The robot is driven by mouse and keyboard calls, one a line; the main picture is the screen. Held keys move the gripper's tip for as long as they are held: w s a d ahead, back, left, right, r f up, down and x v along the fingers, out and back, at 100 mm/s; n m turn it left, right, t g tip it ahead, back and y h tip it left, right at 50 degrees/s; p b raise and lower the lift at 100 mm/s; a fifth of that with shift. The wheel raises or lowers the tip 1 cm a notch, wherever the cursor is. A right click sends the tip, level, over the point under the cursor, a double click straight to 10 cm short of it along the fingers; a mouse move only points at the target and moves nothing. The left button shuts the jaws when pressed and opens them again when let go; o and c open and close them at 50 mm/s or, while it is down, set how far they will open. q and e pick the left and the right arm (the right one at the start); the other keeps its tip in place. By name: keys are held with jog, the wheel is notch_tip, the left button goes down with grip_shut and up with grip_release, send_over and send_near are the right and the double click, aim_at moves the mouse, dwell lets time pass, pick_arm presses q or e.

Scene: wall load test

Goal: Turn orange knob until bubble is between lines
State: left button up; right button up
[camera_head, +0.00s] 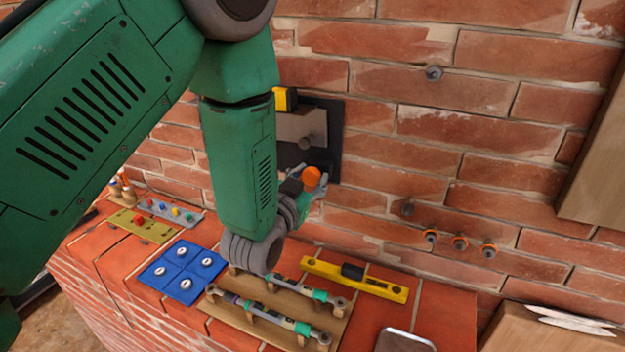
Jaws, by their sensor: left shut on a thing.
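The orange knob (311,177) is on the wall device, in front of its dark back plate (333,131). My left gripper (314,190) reaches up to the knob from the lower left and is shut on it. The gripper's fingers are small in view and partly hidden behind its own wrist. A grey block (300,128) and a yellow part (286,99) show on the device above the knob. My green left arm hides the device's left side. No bubble or lines can be made out on it. My right gripper does not show.
A yellow spirit level (355,279) lies on the brick ledge. A wooden rack (232,311) with tool-like rods, a blue pad (181,271) and a grey tray (403,341) are nearby. Orange-ringed wall fittings (459,243) stick out at right.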

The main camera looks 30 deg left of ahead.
pick_arm(q)
jog(key=shift+f+m, duration=0.1)
jog(key=shift+m, duration=0.7)
jog(key=shift+s, duration=0.1)
jog(key=o, duration=1.2)
jog(key=shift+c, duration=0.2)
jog(key=shift+s, duration=0.1)
jog(key=shift+d, duration=0.1)
jog(key=s, duration=0.7)
jog(key=shift+s+d, duration=0.15)
jog(key=shift+d, duration=0.1)
